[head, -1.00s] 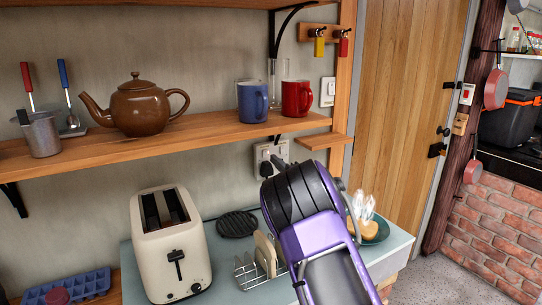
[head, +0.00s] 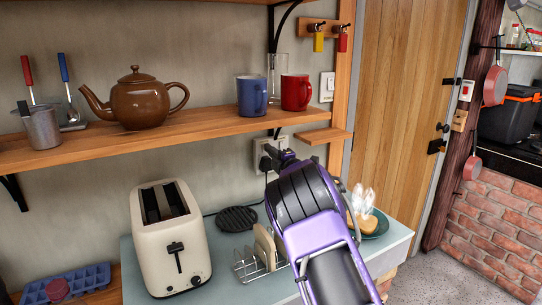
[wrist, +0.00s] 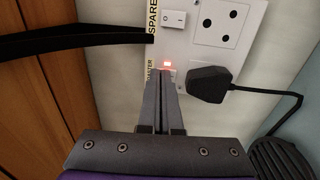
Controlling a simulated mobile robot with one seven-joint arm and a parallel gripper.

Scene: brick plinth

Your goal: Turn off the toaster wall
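The white wall socket plate (wrist: 195,50) fills the middle of the wrist view. It also shows on the wall in the head view (head: 257,160), partly behind my gripper. A partly hidden label ending in "ASTER" (wrist: 149,74) is on its lower left. Beside it a red light (wrist: 167,64) is lit. The toaster switch (wrist: 173,74) by this light is mostly hidden by my fingertips. My gripper (wrist: 163,72) is shut and empty, its tips at or just in front of that switch; contact cannot be told. A black plug (wrist: 209,84) sits in the socket to the right.
Another switch (wrist: 173,19) beside a "SPARE" label is above. A dark bracket (wrist: 75,44) reaches in from the left. In the head view, a cream toaster (head: 170,240), toast rack (head: 262,262) and plate (head: 376,225) stand below; a shelf (head: 200,128) is above.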

